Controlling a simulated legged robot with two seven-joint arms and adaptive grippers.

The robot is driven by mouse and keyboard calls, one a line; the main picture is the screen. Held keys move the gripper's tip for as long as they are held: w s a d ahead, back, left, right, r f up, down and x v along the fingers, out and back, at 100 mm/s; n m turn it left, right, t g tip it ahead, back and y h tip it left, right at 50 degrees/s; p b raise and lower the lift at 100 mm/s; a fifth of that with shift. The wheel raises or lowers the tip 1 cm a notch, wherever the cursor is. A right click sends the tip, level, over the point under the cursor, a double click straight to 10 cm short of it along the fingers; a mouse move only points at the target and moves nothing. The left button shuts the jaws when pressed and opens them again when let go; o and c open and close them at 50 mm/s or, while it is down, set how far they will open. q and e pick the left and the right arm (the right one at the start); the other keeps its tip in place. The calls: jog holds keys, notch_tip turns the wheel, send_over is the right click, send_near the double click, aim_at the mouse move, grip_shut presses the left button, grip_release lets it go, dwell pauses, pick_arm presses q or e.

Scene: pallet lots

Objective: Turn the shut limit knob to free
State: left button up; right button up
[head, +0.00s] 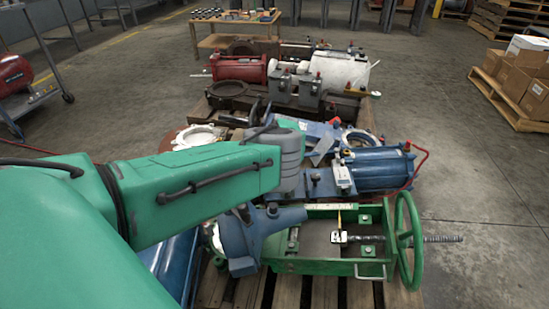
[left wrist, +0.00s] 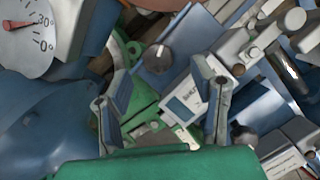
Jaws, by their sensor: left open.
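A dark round knob (left wrist: 158,57) with a pale pointer mark sits on a blue housing (left wrist: 150,76) in the left wrist view. The mark points up and slightly right in the picture; I cannot read any position labels around it. My left gripper (left wrist: 161,70) is open, its two grey fingers spread on either side of the knob in the picture. I cannot tell whether they touch it. My right gripper is not in view.
A small display box (left wrist: 184,107) with a printed label lies by the right finger. A white dial (left wrist: 25,32) with a red pointer shows at upper left. A green frame with a handwheel (head: 408,240) and a blue cylinder (head: 375,168) crowd the pallet.

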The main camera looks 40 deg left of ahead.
pick_arm(q)
jog(key=v, duration=0.7)
jog(key=shift+r, duration=0.15)
jog(key=shift+w, duration=0.1)
